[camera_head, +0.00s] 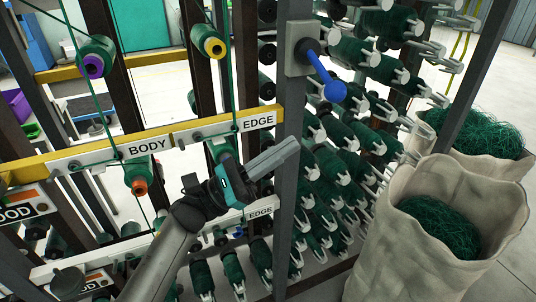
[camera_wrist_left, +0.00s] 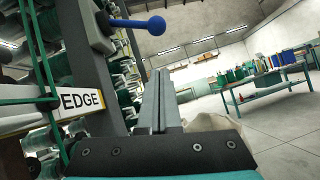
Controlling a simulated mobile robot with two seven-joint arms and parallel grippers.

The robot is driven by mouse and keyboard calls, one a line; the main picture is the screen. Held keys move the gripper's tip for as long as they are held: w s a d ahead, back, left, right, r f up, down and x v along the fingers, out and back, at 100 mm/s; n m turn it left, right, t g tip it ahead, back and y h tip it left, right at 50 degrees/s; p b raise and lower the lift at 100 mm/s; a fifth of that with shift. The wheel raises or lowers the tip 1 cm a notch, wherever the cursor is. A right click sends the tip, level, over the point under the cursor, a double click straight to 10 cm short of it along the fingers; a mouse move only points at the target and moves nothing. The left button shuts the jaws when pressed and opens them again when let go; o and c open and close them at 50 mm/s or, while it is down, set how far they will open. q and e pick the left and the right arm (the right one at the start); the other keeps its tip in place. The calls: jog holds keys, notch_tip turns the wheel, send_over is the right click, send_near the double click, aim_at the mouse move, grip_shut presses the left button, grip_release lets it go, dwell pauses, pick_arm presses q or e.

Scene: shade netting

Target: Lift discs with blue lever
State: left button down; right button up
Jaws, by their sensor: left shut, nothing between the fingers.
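The blue lever (camera_head: 326,80) has a round ball end and juts down to the right from a grey box (camera_head: 301,48) on a dark upright post. It also shows in the left wrist view (camera_wrist_left: 139,24), at the upper left, slanting out to the right. My left gripper (camera_head: 291,150) is shut and empty, below the lever and a little to its left, apart from it. Its closed fingers also show in the left wrist view (camera_wrist_left: 160,85), below and right of the lever. I cannot single out the discs. My right gripper is in neither view.
A yellow rail with BODY (camera_head: 147,147) and EDGE (camera_head: 258,121) labels runs left of the post. Green thread spools (camera_head: 95,57) hang on the frame. Many spools fill the rack behind. Sacks of green fibre (camera_head: 430,235) stand at right. A workbench (camera_wrist_left: 265,85) stands farther off.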

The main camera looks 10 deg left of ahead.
aim_at(323, 76)
pick_arm(q)
jog(key=w+d+r+p, duration=0.1)
jog(key=d+r, duration=0.3)
jog(key=r, duration=0.2)
jog(key=shift+w+d+r, duration=0.15)
jog(key=shift+w+d, duration=0.1)
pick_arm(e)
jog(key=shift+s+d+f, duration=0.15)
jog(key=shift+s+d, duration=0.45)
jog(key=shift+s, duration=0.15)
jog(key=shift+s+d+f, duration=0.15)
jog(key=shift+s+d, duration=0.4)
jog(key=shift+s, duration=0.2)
pick_arm(q)
jog(key=shift+r+n+p, duration=0.1)
jog(key=shift+n+p, duration=0.2)
jog(key=shift+p, duration=0.05)
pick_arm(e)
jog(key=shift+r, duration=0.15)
